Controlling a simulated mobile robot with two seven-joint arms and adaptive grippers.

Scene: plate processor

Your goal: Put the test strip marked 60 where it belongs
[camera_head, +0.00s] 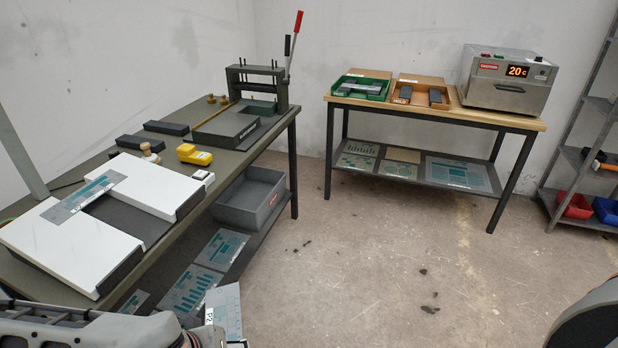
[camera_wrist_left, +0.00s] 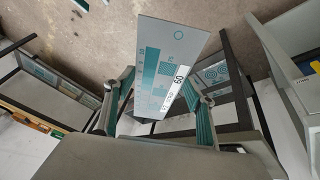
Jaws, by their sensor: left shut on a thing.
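My left gripper (camera_wrist_left: 158,108) is shut on a grey test strip (camera_wrist_left: 172,62) with teal print, and a white label reading 60 shows on it in the left wrist view. In the head view the held strip (camera_head: 226,308) sticks up at the bottom, in front of the left table's lower shelf, and the left gripper (camera_head: 208,336) is partly cut off by the frame edge. Another printed plate (camera_head: 85,198) lies across the white-topped light table (camera_head: 48,235). My right gripper is not in view.
A lever press (camera_head: 258,80), yellow device (camera_head: 194,154) and dark blocks stand on the left table. Printed plates (camera_head: 222,249) and a grey bin (camera_head: 250,196) occupy its shelf. The floor between is open.

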